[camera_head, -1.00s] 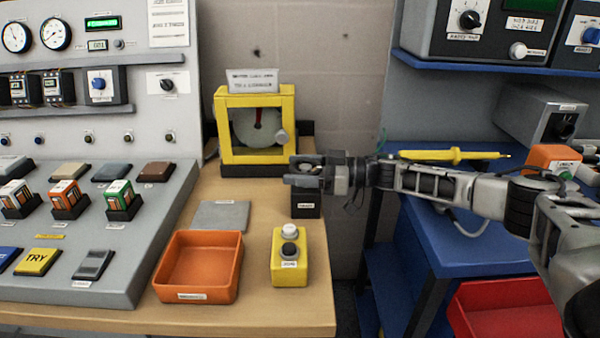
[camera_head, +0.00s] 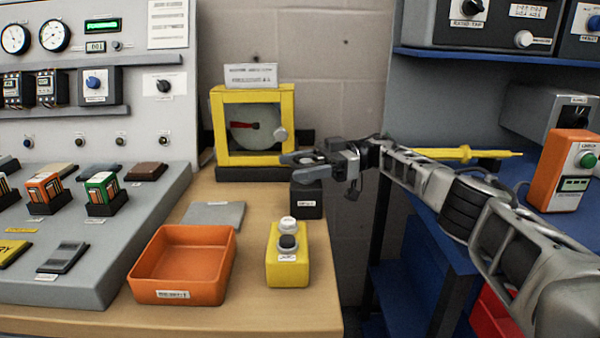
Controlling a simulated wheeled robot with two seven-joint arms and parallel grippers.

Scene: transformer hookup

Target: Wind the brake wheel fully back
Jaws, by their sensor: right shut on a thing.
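My right gripper (camera_head: 296,164) is over a small dark labelled block (camera_head: 307,203) on the wooden bench. Its fingers point left and look shut on the brake wheel on top of the block. The wheel itself is mostly hidden by the fingers, so its turn cannot be read directly. Behind stands a yellow-framed box (camera_head: 221,158) with a pale disc (camera_head: 250,140) inside. A red pointer (camera_head: 245,126) on the disc points left. A round pale knob (camera_head: 280,134) sits on the box's right front. My left gripper is not in view.
An orange tray (camera_head: 182,297) and a yellow two-button box (camera_head: 288,270) stand nearer on the bench, with a grey plate (camera_head: 213,215) behind the tray. A sloped grey console (camera_head: 140,215) is at left. A blue shelf at right holds a yellow probe (camera_head: 440,153) and an orange tester (camera_head: 562,168).

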